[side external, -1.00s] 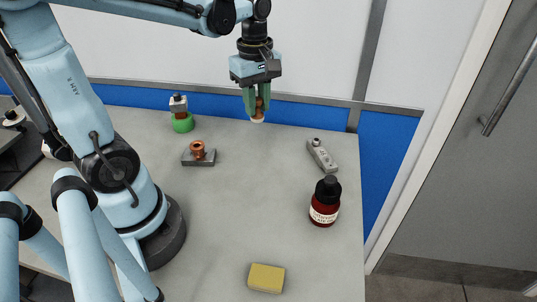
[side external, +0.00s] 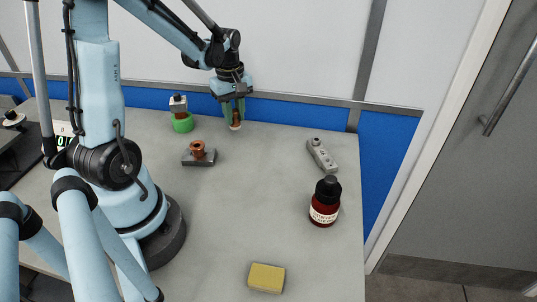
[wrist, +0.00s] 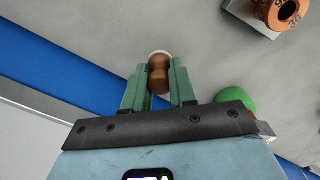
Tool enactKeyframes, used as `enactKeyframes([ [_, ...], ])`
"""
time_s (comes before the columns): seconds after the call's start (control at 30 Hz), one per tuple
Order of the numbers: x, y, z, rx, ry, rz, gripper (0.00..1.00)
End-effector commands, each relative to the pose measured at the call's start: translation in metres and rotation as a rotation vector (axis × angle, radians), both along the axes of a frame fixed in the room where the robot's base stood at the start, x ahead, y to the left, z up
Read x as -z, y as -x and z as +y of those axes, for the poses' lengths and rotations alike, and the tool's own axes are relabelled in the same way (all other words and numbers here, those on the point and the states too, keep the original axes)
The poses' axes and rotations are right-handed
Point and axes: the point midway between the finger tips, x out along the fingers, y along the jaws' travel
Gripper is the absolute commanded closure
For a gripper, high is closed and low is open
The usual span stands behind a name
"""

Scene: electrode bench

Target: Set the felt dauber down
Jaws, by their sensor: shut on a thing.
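The felt dauber (side external: 236,119) has a brown waisted handle and a pale felt end that points down. My gripper (side external: 235,108) is shut on its handle, near the back edge of the bench. In the wrist view the dauber (wrist: 159,75) sits between the two green fingers (wrist: 160,88), with its pale tip at the far end. The felt end is at or just above the bench top; I cannot tell whether it touches.
A green ring (side external: 183,123) with a block-topped item stands left of my gripper. A copper piece on a grey block (side external: 199,158) sits in front. The bench middle is clear.

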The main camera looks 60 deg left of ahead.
Motion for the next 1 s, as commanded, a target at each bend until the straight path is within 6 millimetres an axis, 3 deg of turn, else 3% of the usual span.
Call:
enactKeyframes([
  [0.2, 0.02, 0.0, 0.0, 0.0, 0.0, 0.0, 1.0],
  [0.6, 0.024, 0.0, 0.0, -0.001, 0.0, 0.0, 1.0],
  [0.63, 0.024, 0.0, 0.0, -0.001, 0.0, 0.0, 0.71],
  [0.77, 0.023, 0.0, 0.0, -0.001, 0.0, 0.0, 0.52],
  [1.0, 0.023, 0.0, 0.0, -0.001, 0.0, 0.0, 0.49],
])
